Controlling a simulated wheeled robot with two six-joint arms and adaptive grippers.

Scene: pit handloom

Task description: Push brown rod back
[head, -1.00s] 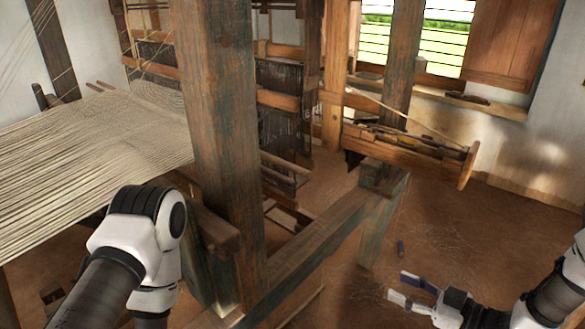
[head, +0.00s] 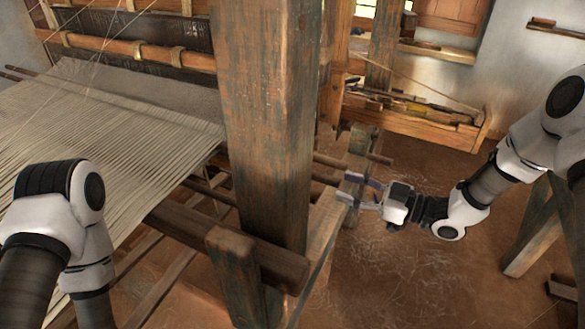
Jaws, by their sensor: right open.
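Thin brown rods (head: 328,161) stick out to the right from behind the thick wooden post, low in the loom. A second one (head: 325,178) runs just below, its right end close to my right gripper. Which one is the task's rod I cannot tell. My right gripper (head: 350,188) is open, with its two fingers pointing left toward the rod ends. Nothing shows between its fingers. Whether a finger touches a rod I cannot tell. The post hides the left part of the rods. My left arm is at the left edge, but its gripper is out of view.
The thick post (head: 268,120) stands upright in the middle. Pale warp threads (head: 110,150) stretch across the left. A wooden tray (head: 425,122) with tools stands behind my right gripper. The dirt floor (head: 400,275) at the lower right is mostly open.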

